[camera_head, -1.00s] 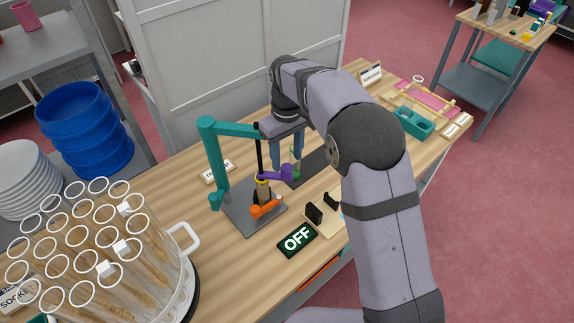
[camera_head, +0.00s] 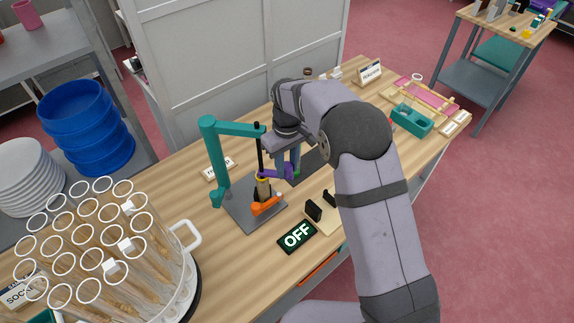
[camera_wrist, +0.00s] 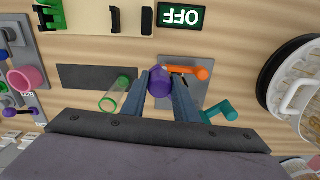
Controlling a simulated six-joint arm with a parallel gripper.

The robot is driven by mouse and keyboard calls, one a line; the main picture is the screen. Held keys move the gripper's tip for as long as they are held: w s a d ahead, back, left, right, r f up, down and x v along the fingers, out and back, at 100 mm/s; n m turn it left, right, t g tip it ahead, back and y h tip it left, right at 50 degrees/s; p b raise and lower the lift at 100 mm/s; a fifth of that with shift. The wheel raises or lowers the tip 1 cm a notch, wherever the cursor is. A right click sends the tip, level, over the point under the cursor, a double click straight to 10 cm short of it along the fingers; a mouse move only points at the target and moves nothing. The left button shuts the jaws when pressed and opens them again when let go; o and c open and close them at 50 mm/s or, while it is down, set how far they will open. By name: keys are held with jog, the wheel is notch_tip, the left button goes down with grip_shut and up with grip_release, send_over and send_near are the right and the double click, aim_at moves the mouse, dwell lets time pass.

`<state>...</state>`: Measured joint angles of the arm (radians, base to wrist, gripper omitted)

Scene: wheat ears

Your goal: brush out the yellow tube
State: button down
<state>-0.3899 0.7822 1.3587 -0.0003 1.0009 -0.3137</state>
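The yellow-ringed tube (camera_head: 263,188) stands upright in a teal-armed stand (camera_head: 211,150), with brown matter inside. A black rod (camera_head: 260,155) stands upright above it. An orange lever (camera_head: 266,207) sits at its foot and also shows in the wrist view (camera_wrist: 186,73). A purple handle (camera_wrist: 159,82) reaches out beside the tube. My gripper (camera_wrist: 160,77) points down with its fingers on both sides of the purple handle, and they look shut on it. The tube is hidden from the wrist view by the handle and fingers.
A green-ringed tube (camera_wrist: 116,95) is close beside my fingers, over a dark mat (camera_wrist: 97,77). An OFF sign (camera_head: 297,236) and a black-pronged holder (camera_head: 314,211) are in front. A round rack of several tubes (camera_head: 190,290) stands at the left. A teal tray (camera_head: 411,120) is at the right.

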notch_tip(320, 180, up, 14)
jog(key=p, duration=0.7)
jog(key=shift+w+f+p, duration=0.15)
jog(key=shift+p, duration=0.2)
jog(key=shift+a, duration=0.1)
jog(key=c, duration=1.5)
grip_release()
jog(key=shift+o, duration=0.6)
notch_tip(320, 180, up, 7)
jog(key=b, duration=0.3)
send_over(287, 165)
jog(key=shift+r, duration=0.2)
